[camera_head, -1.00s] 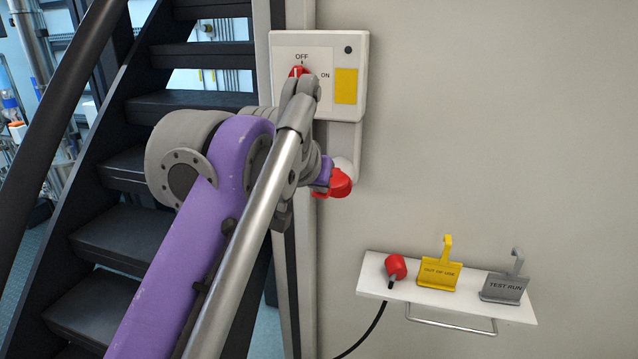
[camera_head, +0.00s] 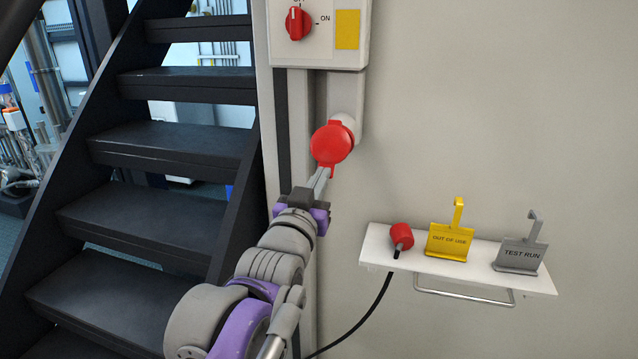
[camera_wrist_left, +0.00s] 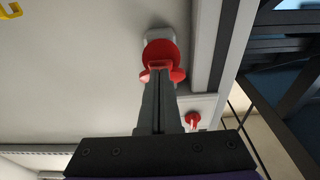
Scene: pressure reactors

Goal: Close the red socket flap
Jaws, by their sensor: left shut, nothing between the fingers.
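The red socket flap (camera_head: 331,143) is a round red disc at the front of the grey-white socket (camera_head: 346,121) below the switch box. The disc lies across the socket's front; I cannot tell whether it sits fully flush. My left gripper (camera_head: 323,178) is shut and empty, its fingertips at the flap's lower lip, seemingly touching or very close. In the left wrist view the shut fingers (camera_wrist_left: 160,80) point at the red flap (camera_wrist_left: 161,52) and overlap its near edge. My right gripper is in neither view.
The switch box (camera_head: 317,40) with a red knob (camera_head: 298,23) hangs above the socket. A white shelf (camera_head: 380,246) at lower right holds a red plug (camera_head: 401,236), a yellow sign (camera_head: 450,240) and a grey sign (camera_head: 521,254). Dark stairs (camera_head: 165,150) stand left.

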